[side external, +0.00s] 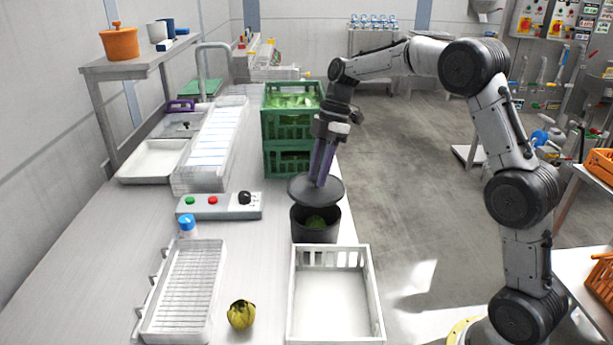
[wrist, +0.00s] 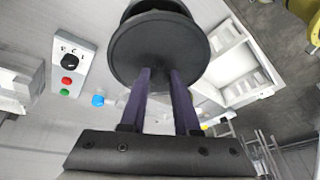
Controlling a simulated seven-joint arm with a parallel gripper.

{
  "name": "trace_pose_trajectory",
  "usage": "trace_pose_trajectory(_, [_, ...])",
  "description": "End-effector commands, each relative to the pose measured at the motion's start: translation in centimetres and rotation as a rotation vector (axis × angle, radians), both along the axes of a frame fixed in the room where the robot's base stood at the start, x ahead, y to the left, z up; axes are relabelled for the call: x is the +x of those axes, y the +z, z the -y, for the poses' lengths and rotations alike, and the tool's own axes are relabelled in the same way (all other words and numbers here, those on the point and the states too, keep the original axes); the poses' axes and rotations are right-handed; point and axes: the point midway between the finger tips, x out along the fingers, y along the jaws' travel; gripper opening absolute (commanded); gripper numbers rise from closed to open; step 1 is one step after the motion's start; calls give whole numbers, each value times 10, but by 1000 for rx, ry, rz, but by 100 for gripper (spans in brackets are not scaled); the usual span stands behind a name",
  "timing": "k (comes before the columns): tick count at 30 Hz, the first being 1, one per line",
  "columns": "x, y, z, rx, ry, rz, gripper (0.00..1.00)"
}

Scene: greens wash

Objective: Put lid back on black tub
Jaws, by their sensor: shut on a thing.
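My gripper (side external: 320,181) is shut on the lid (side external: 302,190), a dark round disc, gripping it near its centre. The lid is held above the black tub (side external: 314,232), towards its back rim, and looks slightly tilted. The tub stands upright on the counter, and something green shows inside its open front part. In the wrist view the lid (wrist: 160,49) fills the upper middle and covers most of the tub, whose dark edge shows behind it. The lid's knob is hidden between the fingers (wrist: 160,85).
A white crate (side external: 376,300) stands just in front of the tub, and green crates (side external: 289,160) with leaves stand behind it. A control box (side external: 220,207), a wire rack (side external: 185,290) and a yellow-green vegetable (side external: 241,314) are to the left. Bare counter (side external: 255,262) lies left of the tub.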

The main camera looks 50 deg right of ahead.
Motion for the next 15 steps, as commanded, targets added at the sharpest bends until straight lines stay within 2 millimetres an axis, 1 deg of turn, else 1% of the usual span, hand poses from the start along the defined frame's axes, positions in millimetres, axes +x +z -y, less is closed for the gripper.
trace_pose_trajectory(15, [0, -44, 0, -1, 1, -1, 0])
